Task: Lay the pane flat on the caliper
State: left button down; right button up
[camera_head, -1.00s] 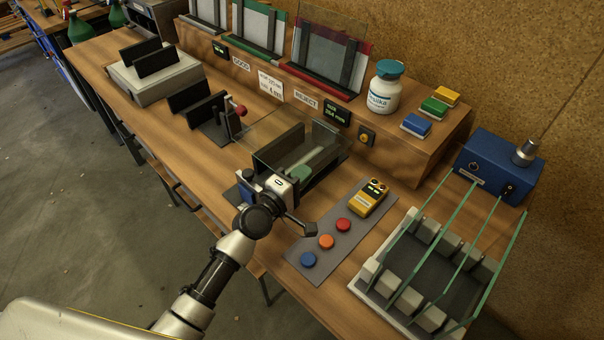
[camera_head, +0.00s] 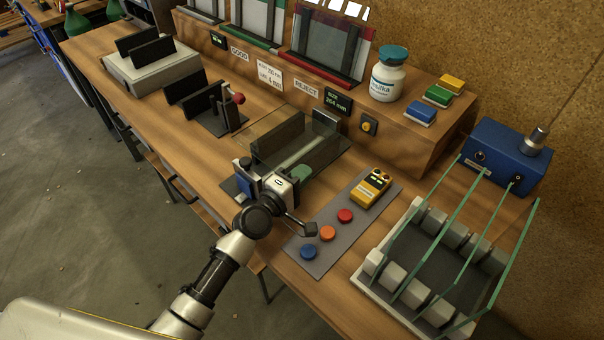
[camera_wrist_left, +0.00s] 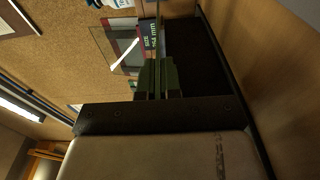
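The caliper (camera_head: 279,138), a dark device with raised jaws, stands on the bench in the middle of the head view. The pane (camera_head: 258,128) is clear and hard to make out, spread low over the caliper and reaching past its left jaw. It looks about level; I cannot tell whether it touches all round. My left gripper (camera_head: 299,174) is at the pane's near edge. In the left wrist view its fingers (camera_wrist_left: 158,80) are close together on the pane, a thin line seen edge-on (camera_wrist_left: 158,28). My right gripper is not in view.
A size display (camera_head: 339,104) reads 264 mm behind the caliper. A button panel (camera_head: 327,257) and yellow meter (camera_head: 371,188) lie to the right. A rack (camera_head: 385,281) holds upright green-edged panes. A black stand with a red knob (camera_head: 238,98) is close on the left.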

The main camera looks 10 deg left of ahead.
pick_arm(q)
jog(key=shift+f, duration=0.1)
dwell(0.3)
jog(key=c, duration=1.2)
grip_release()
jog(key=shift+c, duration=0.2)
jog(key=shift+f, duration=0.2)
jog(key=b+v, duration=0.2)
jog(key=v, duration=0.9)
jog(key=shift+r, duration=0.1)
